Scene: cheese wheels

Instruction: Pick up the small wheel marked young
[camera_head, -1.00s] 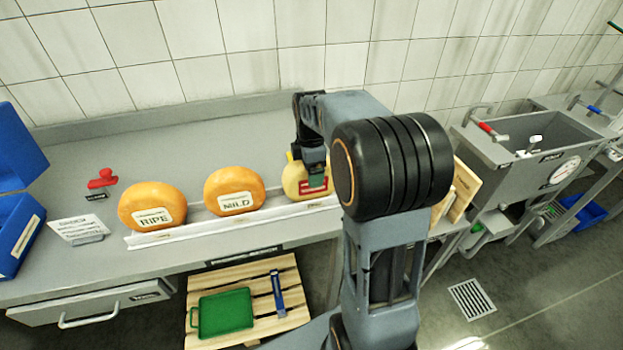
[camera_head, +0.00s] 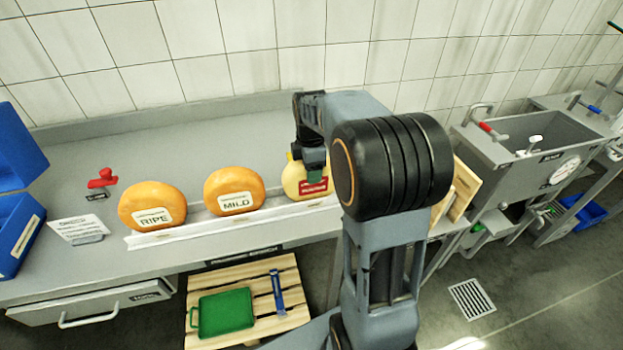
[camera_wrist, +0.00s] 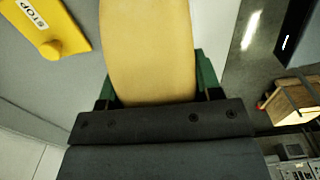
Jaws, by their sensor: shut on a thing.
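A pale yellow cheese wheel (camera_head: 293,181) with a red label stands at the right end of the white rail, partly hidden behind my arm. Its label is too small to read. My gripper (camera_head: 313,160) is at the top of this wheel, pointing down. In the wrist view the pale wheel (camera_wrist: 150,60) fills the space between the green fingers of my gripper (camera_wrist: 152,85), which are shut on it. I cannot tell whether the wheel touches the rail. Two orange wheels stand to its left: one marked MILD (camera_head: 235,191) and one marked RIPE (camera_head: 152,207).
The white rail (camera_head: 190,232) runs along the bench front. A red stamp (camera_head: 103,178), a small sign (camera_head: 76,229) and a blue box (camera_head: 18,225) are at left. A yellow STOP piece (camera_wrist: 45,28) is beside the wheel. Wooden boards (camera_head: 463,190) and a sink stand at right.

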